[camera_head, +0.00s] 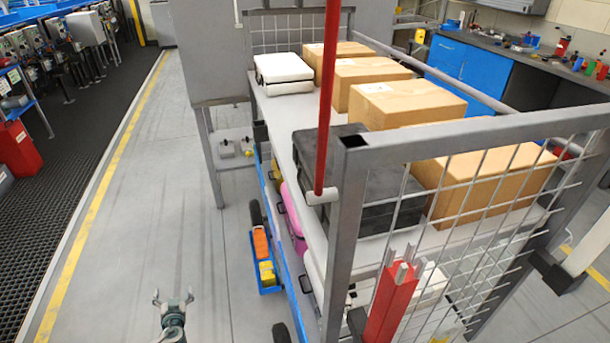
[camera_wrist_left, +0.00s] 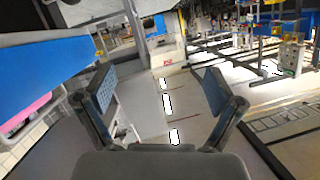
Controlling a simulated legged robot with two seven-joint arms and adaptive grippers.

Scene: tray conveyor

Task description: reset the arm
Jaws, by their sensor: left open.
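My left gripper (camera_head: 174,299) shows at the bottom of the head view, over the grey floor to the left of the cart. Its two fingers are spread apart and nothing is between them. In the left wrist view the open fingers (camera_wrist_left: 158,92) frame bare floor, with the cart's blue edge at the left. My right gripper is in neither view.
A wheeled cart (camera_head: 308,217) with mesh ends fills the middle and right. Its top shelf carries cardboard boxes (camera_head: 405,102), a white case (camera_head: 284,72) and a black case (camera_head: 378,200). Floor left of the gripper is clear.

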